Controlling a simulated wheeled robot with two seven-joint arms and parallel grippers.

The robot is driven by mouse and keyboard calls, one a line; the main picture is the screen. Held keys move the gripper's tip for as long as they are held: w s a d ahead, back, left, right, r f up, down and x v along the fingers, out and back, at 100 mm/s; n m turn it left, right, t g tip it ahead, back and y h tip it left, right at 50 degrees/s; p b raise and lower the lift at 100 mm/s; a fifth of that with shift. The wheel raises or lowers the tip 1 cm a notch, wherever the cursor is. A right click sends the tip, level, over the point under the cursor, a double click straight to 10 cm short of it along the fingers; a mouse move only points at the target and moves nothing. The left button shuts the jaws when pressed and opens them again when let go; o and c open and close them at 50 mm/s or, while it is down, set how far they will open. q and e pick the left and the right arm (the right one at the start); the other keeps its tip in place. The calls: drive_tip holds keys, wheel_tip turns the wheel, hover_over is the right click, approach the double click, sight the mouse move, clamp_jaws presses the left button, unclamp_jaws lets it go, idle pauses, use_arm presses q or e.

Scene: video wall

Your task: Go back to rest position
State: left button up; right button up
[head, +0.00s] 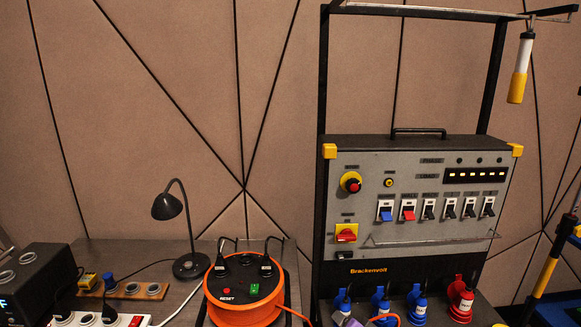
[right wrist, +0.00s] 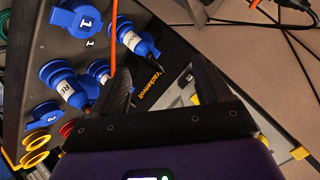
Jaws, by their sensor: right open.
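My right gripper (right wrist: 163,78) shows in the right wrist view with its two dark fingers apart and nothing between them. The power panel marked Brackenvolt (head: 345,215) lies beyond the fingers; its dark lower part shows in the right wrist view (right wrist: 140,45). In the head view, a small purple piece at the bottom edge, just below the panel, looks like part of my right arm. The fingers of my right gripper cannot be made out there. My left gripper is in neither view.
Blue plugs (head: 381,305) and a red plug (head: 461,298) stick out below the panel. An orange cable reel (head: 243,296) and a black desk lamp (head: 168,207) stand on the table to the left.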

drive_tip(key=s+a+f+n+g, duration=0.25)
drive_tip(key=s+f+g, duration=0.25)
drive_tip(key=s+f, duration=1)
drive_tip(key=s+a+f+g, duration=0.1)
drive_tip(key=s+f+g, duration=0.1)
drive_tip(key=s, duration=0.4)
drive_tip(key=s+a+f+n+g+y, duration=0.1)
drive_tip(key=s+f+g, duration=0.1)
drive_tip(key=s+f, duration=0.2)
drive_tip(key=s+a+f+n+g+y, duration=0.1)
drive_tip(key=s+a+f, duration=0.1)
drive_tip(key=s, duration=0.7)
drive_tip(key=shift+s+f+g+p, duration=0.2)
drive_tip(key=shift+f+g+p, duration=0.25)
drive_tip(key=shift+f, duration=0.3)
drive_tip(key=shift+a, duration=0.1)
